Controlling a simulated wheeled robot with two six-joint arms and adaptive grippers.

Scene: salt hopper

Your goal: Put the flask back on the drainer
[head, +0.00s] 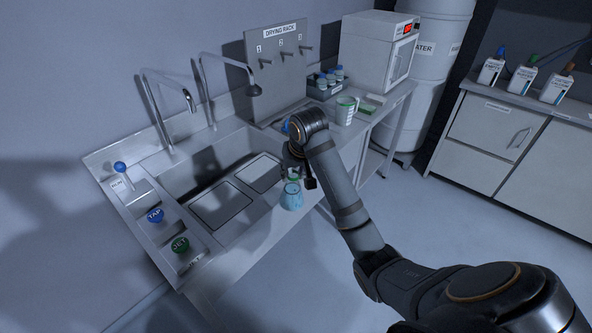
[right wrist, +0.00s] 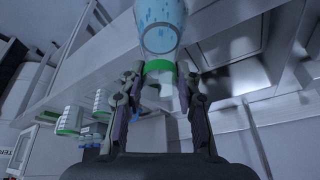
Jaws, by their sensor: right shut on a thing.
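The flask (head: 291,199) is a clear conical one with blue in it and a green band at its neck. In the right wrist view its body (right wrist: 160,25) is at the top, with the green neck band (right wrist: 158,66) between my fingers. My right gripper (head: 293,177) is shut on the neck, and the fingers also show in the right wrist view (right wrist: 159,88). The flask appears held by the sink unit's front edge; its height above it is unclear. A board labelled DRYING RACK (head: 278,78) with numbered pegs stands behind the counter. My left gripper is not in view.
The sink (head: 190,172) has two taps over it and flat panels (head: 221,205) in front. Blue and green knobs (head: 155,215) are at left. A green-marked beaker (head: 346,112), a bottle rack (head: 325,90) and a white oven (head: 372,50) stand at the right.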

